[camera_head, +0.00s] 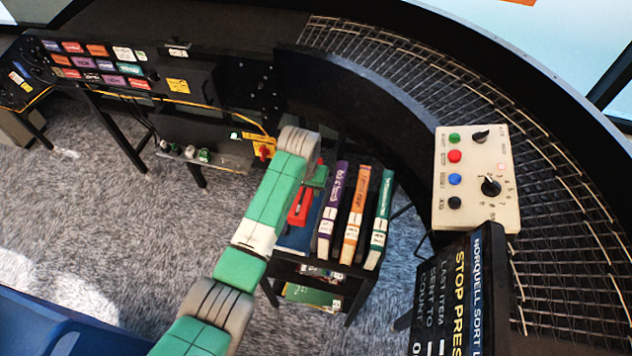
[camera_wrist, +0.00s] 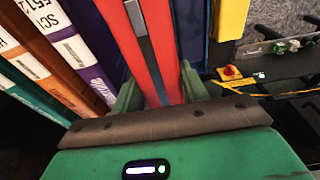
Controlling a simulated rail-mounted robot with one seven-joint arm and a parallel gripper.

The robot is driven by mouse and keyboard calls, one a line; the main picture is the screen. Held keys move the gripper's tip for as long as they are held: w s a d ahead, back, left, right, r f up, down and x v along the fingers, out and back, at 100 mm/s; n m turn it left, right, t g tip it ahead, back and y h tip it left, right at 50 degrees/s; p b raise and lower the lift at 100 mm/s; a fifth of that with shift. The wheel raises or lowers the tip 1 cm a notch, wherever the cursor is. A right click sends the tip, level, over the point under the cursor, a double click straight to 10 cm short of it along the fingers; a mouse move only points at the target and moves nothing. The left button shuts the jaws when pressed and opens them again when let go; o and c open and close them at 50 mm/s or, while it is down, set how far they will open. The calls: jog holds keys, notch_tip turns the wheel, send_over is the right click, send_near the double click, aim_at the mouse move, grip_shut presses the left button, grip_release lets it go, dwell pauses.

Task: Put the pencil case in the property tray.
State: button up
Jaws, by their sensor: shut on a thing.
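A red item with a dark grey lengthwise strip (camera_wrist: 165,50), which looks like the pencil case, stands between the green fingers of my gripper (camera_wrist: 160,92) in the wrist view. My gripper is shut on it. In the head view the red item (camera_head: 299,207) shows beside my gripper (camera_head: 317,177), at the left end of a row of books on a small cart. Its lower part is hidden, so I cannot tell whether it touches the shelf. I cannot surely pick out the property tray in either view.
Purple (camera_head: 333,210), orange (camera_head: 355,215) and green (camera_head: 380,220) books stand right of the red item. A control box (camera_head: 470,215) and black sign (camera_head: 455,290) stand further right by the curved roller conveyor (camera_head: 430,85). A blue container (camera_head: 60,325) is at lower left.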

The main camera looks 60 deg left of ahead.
notch_tip(320, 180, down, 8)
jog(key=b, duration=0.8)
jog(key=shift+d+r+p, duration=0.1)
jog(key=shift+r+p, duration=0.05)
jog(key=shift+p, duration=0.45)
jog(key=o, duration=1)
jog(key=shift+s, duration=0.1)
jog(key=shift+o, duration=0.7)
jog(key=shift+s, duration=0.1)
